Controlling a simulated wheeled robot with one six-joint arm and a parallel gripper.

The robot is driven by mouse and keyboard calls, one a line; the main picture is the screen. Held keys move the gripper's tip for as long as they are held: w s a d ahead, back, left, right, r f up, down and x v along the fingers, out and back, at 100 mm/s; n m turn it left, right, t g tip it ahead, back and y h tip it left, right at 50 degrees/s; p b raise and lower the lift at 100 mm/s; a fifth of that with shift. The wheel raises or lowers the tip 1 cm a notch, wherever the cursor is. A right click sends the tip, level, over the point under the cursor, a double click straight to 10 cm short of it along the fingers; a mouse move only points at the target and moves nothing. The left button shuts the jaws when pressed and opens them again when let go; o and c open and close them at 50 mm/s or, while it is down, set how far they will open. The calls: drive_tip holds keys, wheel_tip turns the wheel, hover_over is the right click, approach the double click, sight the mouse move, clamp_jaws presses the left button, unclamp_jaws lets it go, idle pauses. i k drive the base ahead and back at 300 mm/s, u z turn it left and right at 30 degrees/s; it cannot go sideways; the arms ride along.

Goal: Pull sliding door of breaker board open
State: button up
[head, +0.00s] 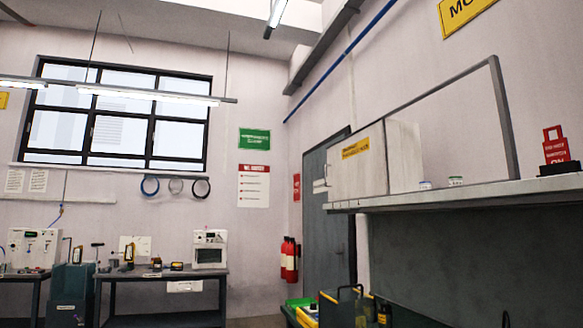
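No breaker board or sliding door can be made out for certain. A pale box-shaped cabinet (357,176) with a yellow label (356,148) stands at the left end of the wall shelf, right of centre. The label is too small to read, so I cannot tell if this is the board. A grey frame (497,95) rises behind the shelf to its right, around a pale surface. My gripper is not in view.
The shelf (470,193) runs along the right wall. A grey door (317,228) and red fire extinguishers (289,260) are by the corner. Workbenches (165,275) with equipment stand at the left under a window. A toolbox (345,308) and trays are low at centre right.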

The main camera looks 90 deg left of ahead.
sight(356, 165)
drive_tip(key=u, duration=2.75)
drive_tip(key=i, duration=0.35)
drive_tip(key=u, duration=0.7)
drive_tip(key=i, duration=1.7)
drive_tip(key=u, duration=0.3)
drive_tip(key=i, duration=1.75)
drive_tip(key=z, duration=0.5)
